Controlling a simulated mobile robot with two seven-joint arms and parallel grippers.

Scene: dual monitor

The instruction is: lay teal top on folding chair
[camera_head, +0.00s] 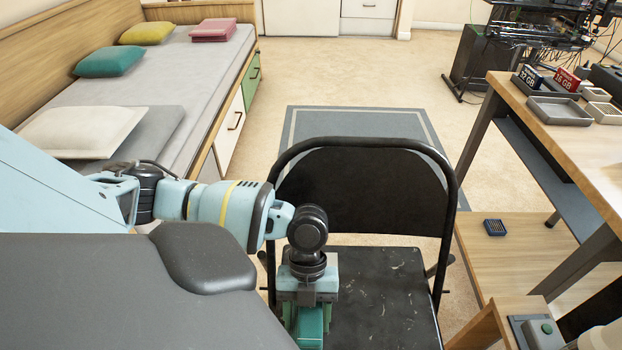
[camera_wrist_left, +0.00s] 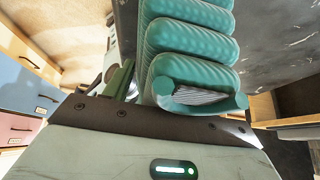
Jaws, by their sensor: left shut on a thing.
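The folding chair (camera_head: 388,300) is black, with its scuffed seat and rounded backrest (camera_head: 362,186) in the middle of the head view. My left gripper (camera_head: 309,308) points down over the left part of the seat. It is shut on the teal top (camera_head: 313,325), a ribbed, folded bundle. In the left wrist view the teal top (camera_wrist_left: 192,50) stretches away from the gripper in several thick folds, beside the dark seat (camera_wrist_left: 275,40). I cannot tell whether the top touches the seat. My right gripper is not in view.
A bed with a grey mattress (camera_head: 185,75) stands left, with teal (camera_head: 110,61), yellow (camera_head: 147,32) and white (camera_head: 82,132) pillows and pink folded cloth (camera_head: 214,30). A wooden desk (camera_head: 590,140) with trays stands right. A grey rug (camera_head: 360,122) lies behind the chair.

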